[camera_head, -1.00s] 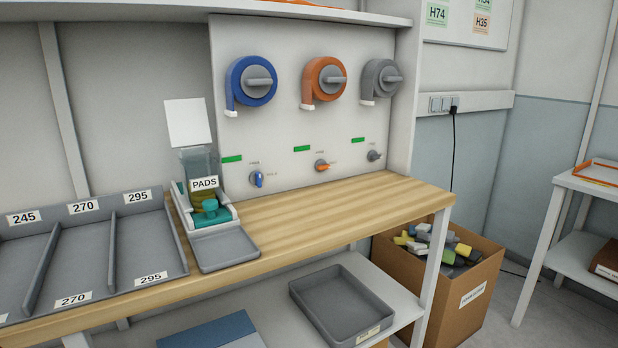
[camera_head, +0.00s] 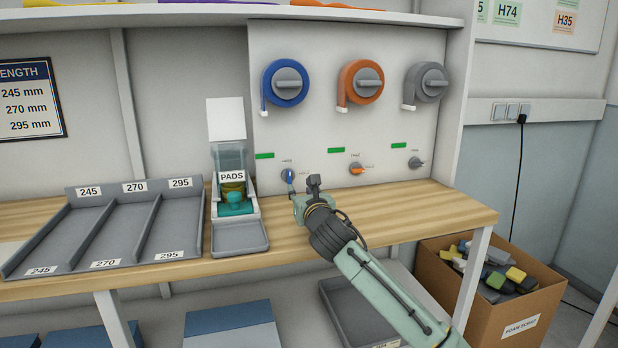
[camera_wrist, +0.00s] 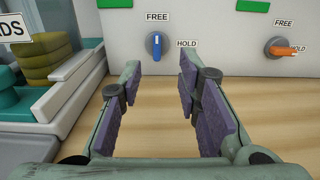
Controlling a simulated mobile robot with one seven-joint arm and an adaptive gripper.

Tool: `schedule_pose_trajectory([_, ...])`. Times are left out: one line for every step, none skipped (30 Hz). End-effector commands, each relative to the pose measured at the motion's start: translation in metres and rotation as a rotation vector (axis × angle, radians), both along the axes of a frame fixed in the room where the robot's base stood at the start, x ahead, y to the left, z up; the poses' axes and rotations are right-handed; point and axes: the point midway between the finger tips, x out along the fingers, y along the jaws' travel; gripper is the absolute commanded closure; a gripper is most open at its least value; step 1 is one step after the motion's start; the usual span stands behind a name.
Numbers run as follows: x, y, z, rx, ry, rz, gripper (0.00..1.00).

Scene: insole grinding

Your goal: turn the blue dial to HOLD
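The blue dial (camera_wrist: 156,45) is on the white panel, with a FREE label (camera_wrist: 158,17) above it and a HOLD label (camera_wrist: 187,44) to its right. Its handle stands upright, in line with FREE. In the head view the dial (camera_head: 289,177) sits below the blue reel, close beyond my gripper (camera_head: 305,192). In the wrist view my gripper (camera_wrist: 159,88) is open and empty. Its two purple-padded fingers are spread, with the dial ahead between their tips and apart from them.
An orange dial (camera_wrist: 284,47) is to the right, with a grey dial (camera_head: 415,162) beyond it. The pad dispenser (camera_head: 231,195) stands left of my gripper on the wooden bench (camera_head: 430,208). A sorting tray (camera_head: 60,240) lies farther left.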

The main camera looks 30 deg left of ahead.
Motion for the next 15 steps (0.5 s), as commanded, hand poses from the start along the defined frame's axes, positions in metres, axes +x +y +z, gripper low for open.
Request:
schedule_pose_trajectory([0.002,0.005,0.001,-0.001,0.001,0.002,0.69])
schedule_pose_trajectory([0.005,0.008,0.002,0.001,0.002,0.002,0.69])
schedule_pose_trajectory([0.008,0.013,0.002,0.002,0.002,0.003,0.69])
schedule_pose_trajectory([0.011,0.017,0.002,0.003,0.003,0.003,0.69])
schedule_pose_trajectory([0.015,0.021,0.002,0.002,0.004,0.002,0.69])
schedule_pose_trajectory([0.019,0.027,0.003,0.001,0.003,0.003,0.69])
schedule_pose_trajectory([0.023,0.031,0.003,0.002,0.004,0.003,0.69])
schedule_pose_trajectory([0.027,0.036,0.003,0.002,0.004,0.003,0.69])
schedule_pose_trajectory([0.032,0.042,0.003,0.002,0.004,0.003,0.69])
schedule_pose_trajectory([0.036,0.046,0.003,0.003,0.004,0.003,0.69])
schedule_pose_trajectory([0.039,0.050,0.003,0.003,0.003,0.003,0.69])
schedule_pose_trajectory([0.043,0.055,0.003,0.003,0.002,0.004,0.69])
schedule_pose_trajectory([0.046,0.058,0.003,0.003,0.004,0.003,0.69])
schedule_pose_trajectory([0.049,0.062,0.002,0.003,0.004,0.003,0.69])
schedule_pose_trajectory([0.052,0.065,0.002,0.003,0.004,0.003,0.69])
